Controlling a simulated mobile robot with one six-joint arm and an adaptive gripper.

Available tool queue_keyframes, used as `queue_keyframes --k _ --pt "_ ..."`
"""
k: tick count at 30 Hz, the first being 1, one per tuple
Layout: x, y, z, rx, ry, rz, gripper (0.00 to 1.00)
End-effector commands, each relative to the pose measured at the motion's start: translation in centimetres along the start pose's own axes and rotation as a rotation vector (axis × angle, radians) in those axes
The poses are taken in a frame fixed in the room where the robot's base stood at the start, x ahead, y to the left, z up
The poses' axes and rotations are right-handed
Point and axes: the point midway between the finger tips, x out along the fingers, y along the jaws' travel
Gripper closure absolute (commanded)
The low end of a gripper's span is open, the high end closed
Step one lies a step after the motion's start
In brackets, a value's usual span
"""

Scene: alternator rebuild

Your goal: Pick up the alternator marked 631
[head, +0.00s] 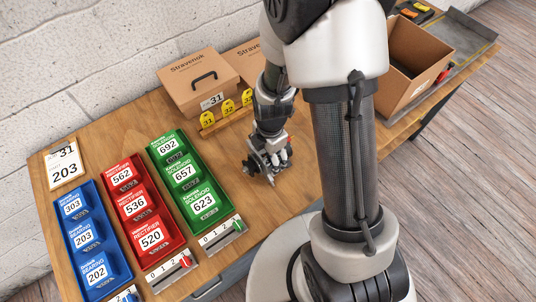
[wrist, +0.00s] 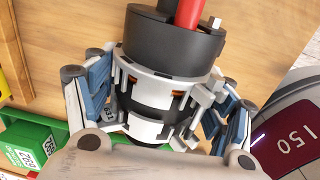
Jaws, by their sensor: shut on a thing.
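The alternator (wrist: 165,88) has a silver and black ribbed body. A black round end with a red part shows at the top of the wrist view. A small white label on its side, partly covered by a finger, seems to read 631. My gripper (wrist: 158,112) is shut on the alternator, with blue-and-grey fingers on its left and right sides. In the head view my gripper (head: 267,158) points down at the middle of the wooden bench, with the alternator (head: 268,172) low between its fingers. I cannot tell whether the alternator touches the bench.
Blue (head: 122,272), red (head: 166,250) and green (head: 212,220) trays of labelled boxes stand at left. A closed carton (head: 190,92), yellow numbered tags (head: 228,107) and an open box (head: 412,75) stand behind. A dark red display reading 150 (wrist: 293,147) shows at right in the wrist view.

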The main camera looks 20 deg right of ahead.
Motion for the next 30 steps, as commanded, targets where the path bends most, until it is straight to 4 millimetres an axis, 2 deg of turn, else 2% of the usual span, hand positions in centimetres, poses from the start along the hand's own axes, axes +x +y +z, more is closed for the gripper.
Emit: queue_keyframes --k 2,19,30 --pt "0.0 0.0 0.0 0.0 0.0 0.0 0.53" --pt "0.01 0.0 0.0 0.0 0.0 0.0 0.91" --pt "-0.77 0.38 0.11 0.0 -0.003 0.009 0.91"
